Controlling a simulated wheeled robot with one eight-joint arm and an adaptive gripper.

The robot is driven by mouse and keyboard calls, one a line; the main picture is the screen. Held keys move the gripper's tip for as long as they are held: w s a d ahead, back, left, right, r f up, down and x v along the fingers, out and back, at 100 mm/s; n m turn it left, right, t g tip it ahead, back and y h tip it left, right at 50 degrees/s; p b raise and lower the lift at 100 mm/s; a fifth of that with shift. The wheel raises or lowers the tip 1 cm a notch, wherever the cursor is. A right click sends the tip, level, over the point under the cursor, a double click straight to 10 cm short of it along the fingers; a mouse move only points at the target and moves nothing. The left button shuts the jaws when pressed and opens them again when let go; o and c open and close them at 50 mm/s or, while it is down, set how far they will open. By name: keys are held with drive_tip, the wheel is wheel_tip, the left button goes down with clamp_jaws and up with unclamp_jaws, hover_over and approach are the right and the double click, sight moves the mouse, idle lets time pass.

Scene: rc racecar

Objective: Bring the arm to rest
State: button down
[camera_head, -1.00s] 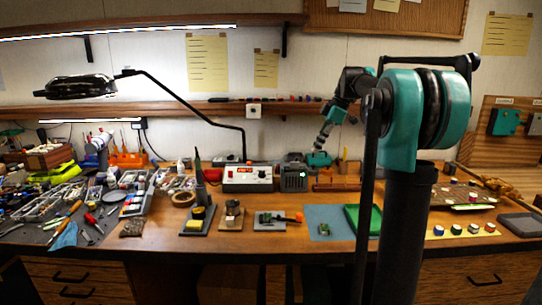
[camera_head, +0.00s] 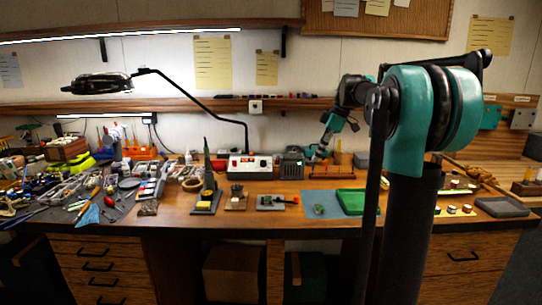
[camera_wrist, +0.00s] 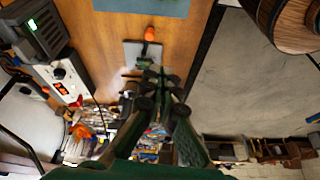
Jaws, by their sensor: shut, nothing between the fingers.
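My arm, teal and black, rises at the right of the head view and bends out over the bench. My gripper (camera_head: 316,153) hangs at its far end, tilted down, in front of the grey box with a green light (camera_head: 291,166). In the wrist view the two dark fingers of my gripper (camera_wrist: 156,76) meet at their tips, with nothing between them. A small grey stand with an orange part (camera_wrist: 149,36) shows just beyond the fingertips in that view. I cannot tell how high the fingertips are above the bench.
The workbench (camera_head: 250,224) carries a soldering station (camera_head: 250,167), a blue mat (camera_head: 315,207), a green tray (camera_head: 352,202) and many tools at the left. A black lamp (camera_head: 100,84) reaches over it. A shelf (camera_head: 200,104) runs along the wall behind my arm.

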drive_tip(key=s+d+f+m+t+h, duration=0.1)
drive_tip(key=s+f+m+t+h, duration=0.1)
drive_tip(key=s+f+m, duration=0.6)
drive_tip(key=s+d+f+m+t+h, duration=0.1)
drive_tip(key=s+f+m, duration=0.7)
drive_tip(key=s+f, duration=1.3)
drive_tip(key=shift+d+f+m+t+h, duration=0.35)
drive_tip(key=shift+f+t+h, duration=0.15)
drive_tip(key=shift+f+h, duration=0.2)
drive_tip(key=shift+s+r, duration=0.1)
